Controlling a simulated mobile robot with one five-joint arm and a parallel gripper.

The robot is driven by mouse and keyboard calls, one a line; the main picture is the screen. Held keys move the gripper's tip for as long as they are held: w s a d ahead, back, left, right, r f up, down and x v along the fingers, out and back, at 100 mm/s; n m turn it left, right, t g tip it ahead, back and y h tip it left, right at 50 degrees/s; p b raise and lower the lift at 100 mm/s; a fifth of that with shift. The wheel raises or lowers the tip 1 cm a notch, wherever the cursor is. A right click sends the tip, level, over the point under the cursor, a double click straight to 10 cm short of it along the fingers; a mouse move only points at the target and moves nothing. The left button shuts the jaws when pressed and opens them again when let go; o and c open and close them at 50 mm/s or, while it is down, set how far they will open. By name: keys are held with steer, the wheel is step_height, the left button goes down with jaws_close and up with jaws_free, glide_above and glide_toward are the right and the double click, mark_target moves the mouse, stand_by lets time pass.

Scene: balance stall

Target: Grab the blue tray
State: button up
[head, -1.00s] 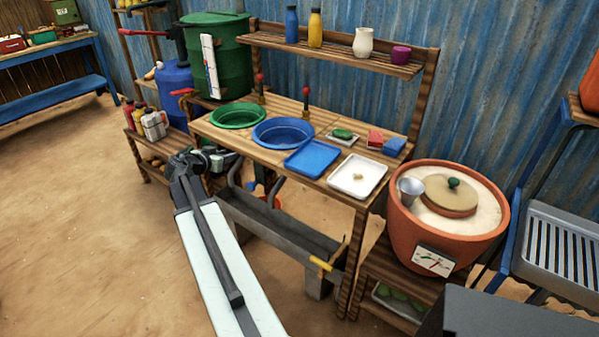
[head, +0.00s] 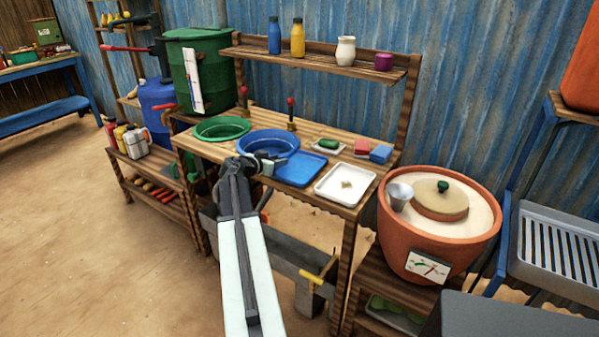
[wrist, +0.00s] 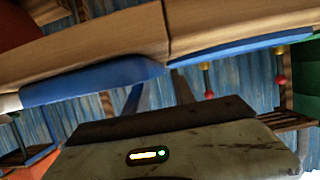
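The blue tray (head: 300,168) lies flat on the wooden stall table (head: 215,150), between the blue basin (head: 272,142) and the white tray (head: 345,184). In the wrist view, which is upside down, the blue tray (wrist: 95,83) shows edge-on as a blue band. My gripper (head: 270,163) is at the table's front edge, in front of the blue basin and close to the blue tray's left side. In the wrist view my gripper's two fingers (wrist: 157,93) stand apart with nothing visible between them. I cannot tell whether a finger touches the tray.
A green basin (head: 222,128) sits left of the blue basin. Two red-topped posts stand behind. A large clay pot (head: 440,225) stands to the right. The floor at front left is clear.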

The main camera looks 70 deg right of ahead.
steer(key=x, duration=0.2)
steer(key=shift+d+f, duration=0.15)
steer(key=shift+d, duration=0.1)
jaws_close()
stand_by(1.1)
